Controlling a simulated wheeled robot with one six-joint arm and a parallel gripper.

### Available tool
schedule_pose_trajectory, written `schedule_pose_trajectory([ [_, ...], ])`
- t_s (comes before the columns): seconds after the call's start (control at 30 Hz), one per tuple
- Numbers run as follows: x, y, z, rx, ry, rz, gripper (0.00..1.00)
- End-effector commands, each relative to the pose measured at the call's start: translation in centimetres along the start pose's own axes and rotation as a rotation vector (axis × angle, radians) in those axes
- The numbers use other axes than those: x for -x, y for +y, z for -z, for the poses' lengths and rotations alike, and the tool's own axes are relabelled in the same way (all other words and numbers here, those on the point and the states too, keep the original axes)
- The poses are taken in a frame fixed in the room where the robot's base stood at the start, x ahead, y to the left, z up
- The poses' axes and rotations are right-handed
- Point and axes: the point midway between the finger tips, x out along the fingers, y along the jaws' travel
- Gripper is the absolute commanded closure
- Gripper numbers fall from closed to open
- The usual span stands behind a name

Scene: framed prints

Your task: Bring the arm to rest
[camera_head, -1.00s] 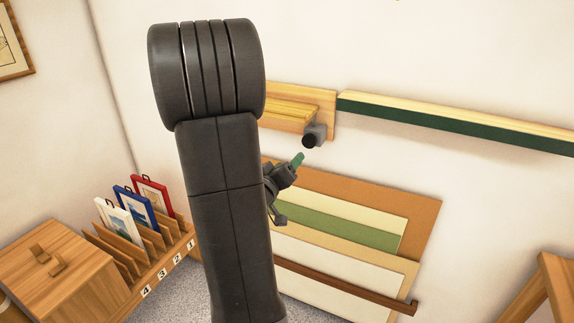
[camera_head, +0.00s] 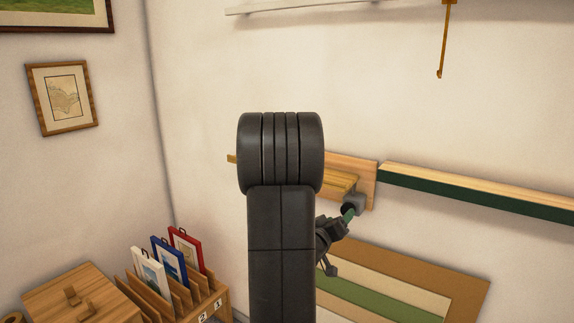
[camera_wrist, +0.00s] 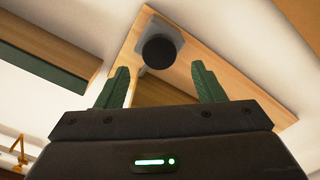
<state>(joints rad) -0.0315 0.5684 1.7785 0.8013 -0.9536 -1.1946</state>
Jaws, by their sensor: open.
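My arm stands upright in the middle of the head view and hides part of the wall behind it. My gripper (camera_wrist: 161,86) shows in the wrist view with its two green fingers spread apart and nothing between them. In the head view only a green fingertip (camera_head: 348,214) and part of the wrist show, to the right of my arm. Beyond the fingers is a wooden wall bracket (camera_wrist: 190,85) with a grey block and a dark round knob (camera_wrist: 160,52). The bracket also shows in the head view (camera_head: 360,172); I cannot tell the gap to it.
A slotted wooden rack (camera_head: 212,301) with small white, blue and red framed prints stands at lower left beside a wooden box (camera_head: 95,292). A green-fronted ledge (camera_head: 470,193) runs along the wall at right. Coloured boards (camera_head: 400,285) lean below. A hook (camera_head: 442,45) hangs at upper right.

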Motion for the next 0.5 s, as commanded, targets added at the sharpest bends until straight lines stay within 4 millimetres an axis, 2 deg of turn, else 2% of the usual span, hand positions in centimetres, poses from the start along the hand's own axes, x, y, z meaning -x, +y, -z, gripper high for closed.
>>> schedule_pose_trajectory([
  [0.1, -2.3, 0.1, 0.0, 0.0, -0.001, -0.002, 0.38],
  [0.3, -4.9, 0.1, 0.0, 0.0, 0.0, -0.001, 0.38],
  [0.5, -5.4, 0.0, 0.0, -0.018, 0.001, 0.0, 0.38],
])
